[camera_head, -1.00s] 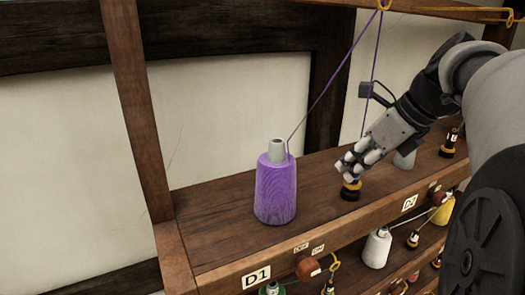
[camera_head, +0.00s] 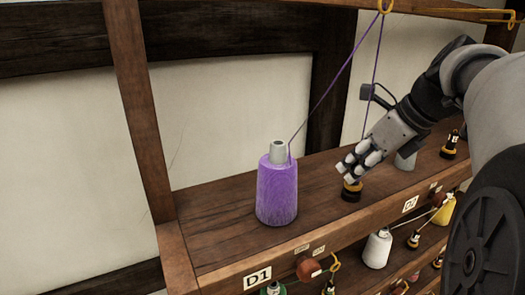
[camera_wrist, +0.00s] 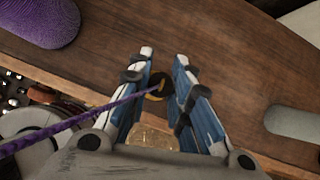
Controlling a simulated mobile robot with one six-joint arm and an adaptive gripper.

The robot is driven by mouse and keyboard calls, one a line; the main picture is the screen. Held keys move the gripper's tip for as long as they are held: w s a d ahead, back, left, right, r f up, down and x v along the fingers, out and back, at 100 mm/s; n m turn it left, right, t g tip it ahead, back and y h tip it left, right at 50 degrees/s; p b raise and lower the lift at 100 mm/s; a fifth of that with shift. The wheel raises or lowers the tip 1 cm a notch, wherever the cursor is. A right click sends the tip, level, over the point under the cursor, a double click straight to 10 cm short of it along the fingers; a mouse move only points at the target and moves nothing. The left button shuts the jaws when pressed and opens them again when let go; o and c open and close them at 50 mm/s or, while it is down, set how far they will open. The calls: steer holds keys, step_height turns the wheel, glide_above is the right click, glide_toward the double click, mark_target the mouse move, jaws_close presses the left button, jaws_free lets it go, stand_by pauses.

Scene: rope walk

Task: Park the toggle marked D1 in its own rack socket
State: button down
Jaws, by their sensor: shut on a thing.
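My gripper (camera_head: 351,172) points down and left over the upper shelf. Its fingers are shut on a small dark toggle with a yellow band (camera_head: 351,190), whose lower part shows just below the fingertips, at the shelf top. In the wrist view the toggle (camera_wrist: 158,86) is a dark round shape with a yellow ring between the fingers (camera_wrist: 165,58). No mark is readable on it, and I cannot tell whether it sits in a socket or touches the shelf. A D1 plate (camera_head: 257,278) is on the shelf's front edge at lower left; a D2 plate (camera_head: 410,204) is further right.
Purple thread (camera_wrist: 75,122) also crosses the wrist view. A grey cone (camera_head: 405,160) and another toggle (camera_head: 450,146) stand to the right. Shelf between purple cone and gripper is clear.

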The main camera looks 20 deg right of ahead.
steer(key=shift+f+b, duration=0.35)
steer(key=shift+f, duration=0.25)
steer(key=c, duration=1.8)
jaws_free()
steer(key=shift+o, duration=0.2)
steer(key=shift+r, duration=0.1)
steer(key=p+v, duration=0.7)
steer(key=v, duration=0.4)
